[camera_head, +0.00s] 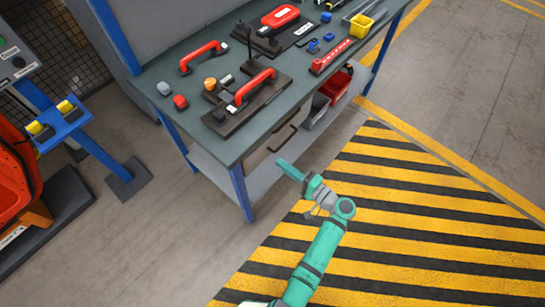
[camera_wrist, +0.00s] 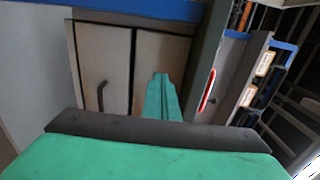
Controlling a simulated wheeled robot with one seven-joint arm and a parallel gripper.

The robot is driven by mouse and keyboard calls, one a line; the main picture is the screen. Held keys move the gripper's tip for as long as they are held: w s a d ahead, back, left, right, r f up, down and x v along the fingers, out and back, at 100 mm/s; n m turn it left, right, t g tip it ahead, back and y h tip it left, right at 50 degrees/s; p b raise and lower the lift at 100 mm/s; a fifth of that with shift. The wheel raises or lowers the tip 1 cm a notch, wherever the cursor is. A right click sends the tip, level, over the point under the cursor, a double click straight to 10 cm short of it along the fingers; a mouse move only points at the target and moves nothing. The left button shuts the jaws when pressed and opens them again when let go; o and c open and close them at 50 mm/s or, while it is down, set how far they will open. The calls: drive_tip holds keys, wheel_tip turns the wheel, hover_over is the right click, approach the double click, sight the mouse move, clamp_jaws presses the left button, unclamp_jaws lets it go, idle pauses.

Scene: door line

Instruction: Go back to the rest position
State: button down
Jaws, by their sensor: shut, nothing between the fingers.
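My gripper (camera_head: 300,177) is at the end of my green arm, in front of the workbench and lower than its top in the head view. It holds nothing. In the wrist view, the green fingers (camera_wrist: 163,98) are together and point at the grey cabinet doors (camera_wrist: 105,65) under the bench. The fingers look apart from the cabinet, though the exact gap is hard to tell.
Striped floor (camera_head: 400,190) is clear at right. An orange machine (camera_head: 14,185) stands at left.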

drive_tip(key=shift+v, duration=1.1)
drive_tip(key=shift+f, duration=0.1)
drive_tip(key=s+d+f+m+g+h, duration=0.1)
drive_tip(key=s+f+h, duration=0.6)
drive_tip(key=s+f, duration=0.5)
drive_tip(key=s+d+f+n+h, duration=0.1)
drive_tip(key=s+h, duration=0.1)
drive_tip(key=s, duration=0.2)
drive_tip(key=s+d+f+h, duration=0.2)
drive_tip(key=s+h, duration=0.1)
drive_tip(key=s, duration=0.2)
drive_tip(key=s+a+r+n+t+h, duration=0.1)
drive_tip(key=s+r, duration=0.3)
drive_tip(key=r, duration=0.5)
drive_tip(key=s+a+r+n+t, duration=0.2)
drive_tip(key=s+r+n+t, duration=0.1)
drive_tip(key=r, duration=0.6)
drive_tip(key=s+a+r+n+t+h, duration=0.1)
drive_tip(key=s+a+r+n, duration=0.1)
drive_tip(key=s+r, duration=0.3)
wheel_tip(320, 180, up, 4)
drive_tip(key=shift+s+a+r+n+t+h, duration=0.1)
drive_tip(key=shift+s+a+n+t+h, duration=0.1)
drive_tip(key=shift+s+n+t+h, duration=0.3)
